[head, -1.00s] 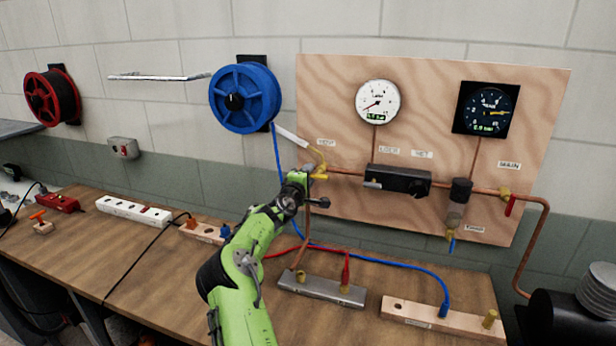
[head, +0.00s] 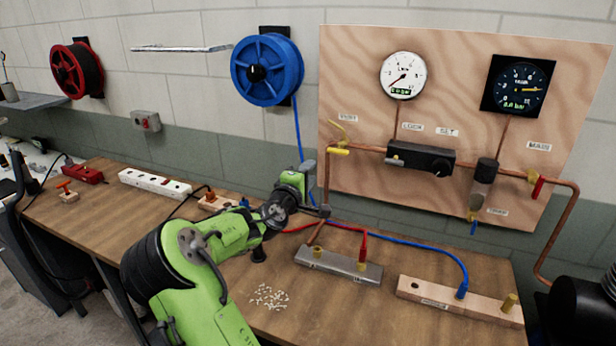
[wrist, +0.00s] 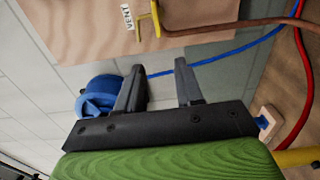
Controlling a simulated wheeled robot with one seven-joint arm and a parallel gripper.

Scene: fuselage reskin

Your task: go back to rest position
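My gripper (wrist: 158,88) shows in the wrist view with its two dark fingers apart and nothing between them. In the head view my green arm reaches over the workbench, and the fingers are hidden behind the wrist. The vent valve's yellow handle (head: 338,151) sits on the copper pipe at the left of the plywood board (head: 460,190), to the right of and above my arm's end. In the wrist view the yellow handle (wrist: 155,18) is beyond the fingers and apart from them.
A blue hose reel (head: 268,70) and a red reel (head: 76,68) hang on the wall. On the workbench (head: 330,315) are a grey metal block (head: 340,266), a wooden block (head: 458,300), a white power strip (head: 155,185) and small pale scattered pieces (head: 270,297). Hoses cross behind my arm.

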